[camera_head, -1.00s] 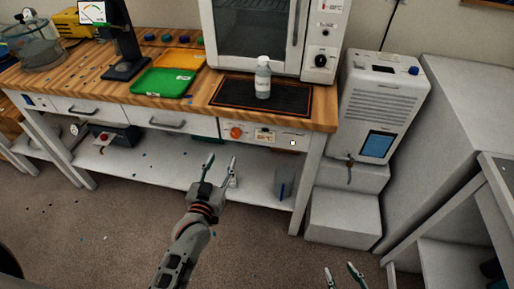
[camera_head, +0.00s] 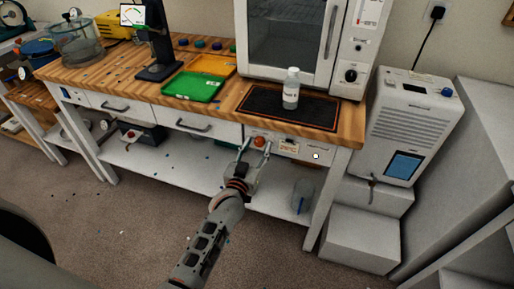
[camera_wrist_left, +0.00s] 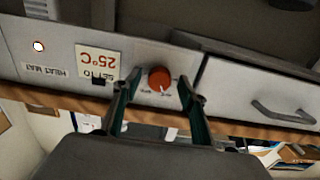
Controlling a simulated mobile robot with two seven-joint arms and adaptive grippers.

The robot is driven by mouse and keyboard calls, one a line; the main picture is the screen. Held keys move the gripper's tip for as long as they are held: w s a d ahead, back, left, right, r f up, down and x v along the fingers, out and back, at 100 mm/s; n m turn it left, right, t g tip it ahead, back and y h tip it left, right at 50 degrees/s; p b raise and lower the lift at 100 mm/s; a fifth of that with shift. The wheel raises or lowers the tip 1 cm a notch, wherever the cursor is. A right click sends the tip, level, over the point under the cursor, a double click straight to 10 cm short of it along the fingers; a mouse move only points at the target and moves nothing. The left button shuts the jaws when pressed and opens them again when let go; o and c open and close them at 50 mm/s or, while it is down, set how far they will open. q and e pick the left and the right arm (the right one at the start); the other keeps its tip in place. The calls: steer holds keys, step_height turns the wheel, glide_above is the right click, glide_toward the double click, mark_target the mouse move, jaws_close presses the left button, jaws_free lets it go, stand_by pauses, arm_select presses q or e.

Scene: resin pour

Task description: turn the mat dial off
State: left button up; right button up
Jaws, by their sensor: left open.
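The orange-red mat dial (camera_head: 259,141) is on the grey panel under the bench top. In the left wrist view, which is upside down, the dial (camera_wrist_left: 160,77) shows between my fingertips. My left gripper (camera_head: 256,147) is open in front of the panel, one finger to each side of the dial; contact is not visible. In the wrist view the fingers (camera_wrist_left: 156,92) hold nothing. Beside the dial are a 25°C label (camera_wrist_left: 97,62), a heat mat label (camera_wrist_left: 43,70) and a bright white indicator light (camera_wrist_left: 39,46). The black heat mat (camera_head: 262,102) lies on the bench above.
A white-capped bottle (camera_head: 291,88) stands on the mat, before an oven (camera_head: 288,40). A drawer handle (camera_wrist_left: 283,112) is close to the dial. A clear container (camera_head: 302,196) stands on the lower shelf (camera_head: 165,160).

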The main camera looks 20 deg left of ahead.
arm_select(q)
steer(key=shift+c, duration=0.4)
steer(key=c, duration=1)
steer(key=shift+r+n+p, duration=0.15)
steer(key=shift+n+p, duration=0.6)
steer(key=shift+n, duration=0.15)
steer(key=n+p, duration=0.2)
steer(key=n, duration=0.1)
steer(key=shift+n, duration=0.3)
steer(key=n+p, duration=0.1)
steer(key=n, duration=0.2)
steer(key=shift+n+p, duration=0.5)
steer(key=shift+n, duration=1.3)
